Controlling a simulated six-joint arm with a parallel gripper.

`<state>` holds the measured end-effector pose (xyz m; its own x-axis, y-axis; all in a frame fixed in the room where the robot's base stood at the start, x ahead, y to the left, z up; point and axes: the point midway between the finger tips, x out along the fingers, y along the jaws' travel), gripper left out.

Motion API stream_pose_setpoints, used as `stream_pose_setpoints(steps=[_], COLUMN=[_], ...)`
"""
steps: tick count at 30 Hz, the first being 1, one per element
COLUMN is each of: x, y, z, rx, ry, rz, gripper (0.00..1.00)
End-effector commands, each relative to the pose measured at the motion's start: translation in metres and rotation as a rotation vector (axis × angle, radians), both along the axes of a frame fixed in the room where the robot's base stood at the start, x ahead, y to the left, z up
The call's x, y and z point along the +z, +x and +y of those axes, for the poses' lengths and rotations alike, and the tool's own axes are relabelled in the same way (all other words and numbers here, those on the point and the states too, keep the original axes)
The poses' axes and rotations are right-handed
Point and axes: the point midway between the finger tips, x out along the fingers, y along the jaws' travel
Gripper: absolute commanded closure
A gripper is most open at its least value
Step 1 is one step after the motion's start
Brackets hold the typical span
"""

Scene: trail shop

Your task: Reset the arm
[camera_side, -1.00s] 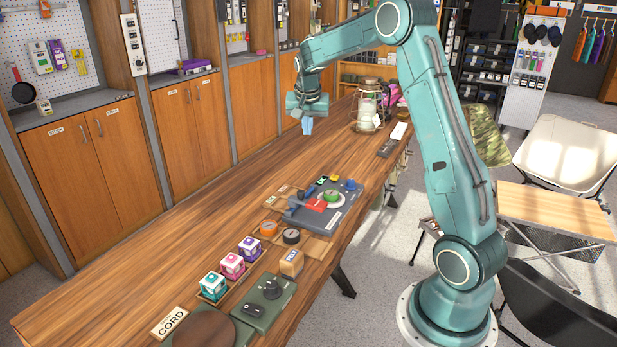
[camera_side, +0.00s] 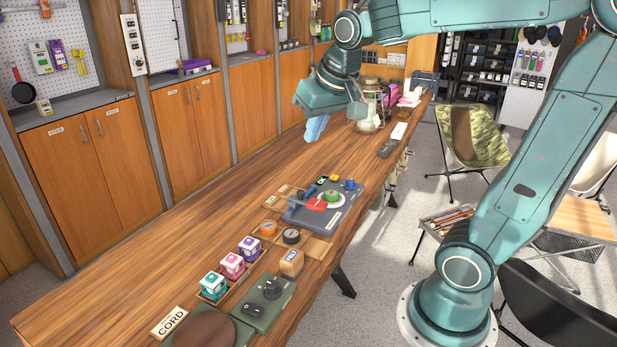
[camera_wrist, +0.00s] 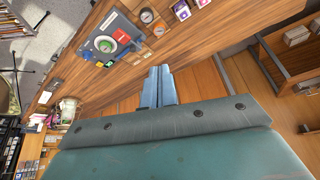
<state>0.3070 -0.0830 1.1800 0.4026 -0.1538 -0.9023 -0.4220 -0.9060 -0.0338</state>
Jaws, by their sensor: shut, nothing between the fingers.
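My gripper (camera_side: 315,129) hangs over the far part of the wooden counter (camera_side: 215,200), its light-blue fingers together and empty. In the wrist view the two fingers (camera_wrist: 158,82) lie side by side with nothing between them. The gripper is above the counter near its left edge, apart from everything on it. My arm arches high from its base at the right.
A grey device with a red lever (camera_side: 322,212) sits mid-counter. Small boxes (camera_side: 232,265), a green switch unit (camera_side: 266,298) and a CORD sign (camera_side: 169,322) are nearer. A lantern (camera_side: 368,112) stands behind the gripper. Cabinets (camera_side: 160,140) line the left.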

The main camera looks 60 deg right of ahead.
Motion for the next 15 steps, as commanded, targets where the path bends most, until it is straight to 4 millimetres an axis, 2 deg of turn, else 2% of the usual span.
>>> stream_pose_setpoints(steps=[6, 15], x=[-0.004, -0.024], y=[-0.047, -0.105], z=[0.037, 0.072], rx=[0.156, 0.354], ry=[-0.014, -0.035], rz=[-0.015, -0.033], gripper=[1.0, 1.0])
